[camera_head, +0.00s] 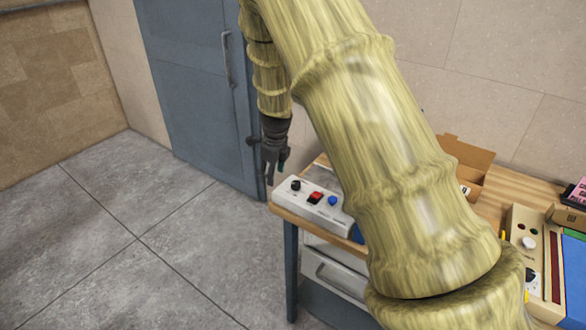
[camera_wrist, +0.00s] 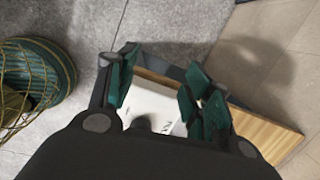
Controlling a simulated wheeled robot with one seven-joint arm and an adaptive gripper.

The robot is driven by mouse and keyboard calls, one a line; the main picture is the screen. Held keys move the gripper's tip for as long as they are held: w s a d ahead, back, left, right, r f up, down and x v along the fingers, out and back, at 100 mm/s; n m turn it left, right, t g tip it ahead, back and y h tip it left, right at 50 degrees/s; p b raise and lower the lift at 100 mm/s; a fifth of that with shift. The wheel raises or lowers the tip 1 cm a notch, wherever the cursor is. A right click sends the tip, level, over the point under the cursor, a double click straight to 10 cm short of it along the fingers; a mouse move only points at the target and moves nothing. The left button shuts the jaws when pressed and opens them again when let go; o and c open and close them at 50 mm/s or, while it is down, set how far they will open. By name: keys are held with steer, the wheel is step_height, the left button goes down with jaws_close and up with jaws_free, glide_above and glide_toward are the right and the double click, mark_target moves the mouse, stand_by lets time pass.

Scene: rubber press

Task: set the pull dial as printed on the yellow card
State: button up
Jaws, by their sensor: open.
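A white control box (camera_head: 312,203) sits at the table's left end, with a black knob (camera_head: 295,185), a red switch (camera_head: 315,197) and a blue button (camera_head: 332,201). My gripper (camera_head: 272,172) is open and empty, pointing down just left of the black knob and apart from it. In the wrist view, the white box (camera_wrist: 160,104) shows between the open fingers, with a dark knob (camera_wrist: 141,123) partly behind the gripper body. I cannot read which knob is the pull dial. I cannot make out a yellow card; my arm hides the middle of the table.
A beige panel (camera_head: 524,222) with buttons and a dark dial stands on the wooden table (camera_head: 497,190) at right. An open cardboard box (camera_head: 462,160) is behind my arm. A blue door (camera_head: 195,90) is at the back. A teal netted thing (camera_wrist: 35,75) shows in the wrist view.

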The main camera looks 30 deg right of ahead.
mark_target(296, 182)
steer(key=s+d+r+m+g+p, duration=0.1)
steer(key=s+d+r+m+p, duration=0.1)
steer(key=s+r, duration=0.25)
steer(key=s+d+r+m+g+p, duration=0.1)
steer(key=s+d+r+g, duration=0.15)
steer(key=r, duration=0.35)
steer(key=shift+t, duration=0.45)
step_height(296, 182, down, 11)
steer(key=p, duration=0.4)
steer(key=shift+s+d+f, duration=0.1)
steer(key=shift+s+f, duration=0.05)
steer(key=c, duration=1.1)
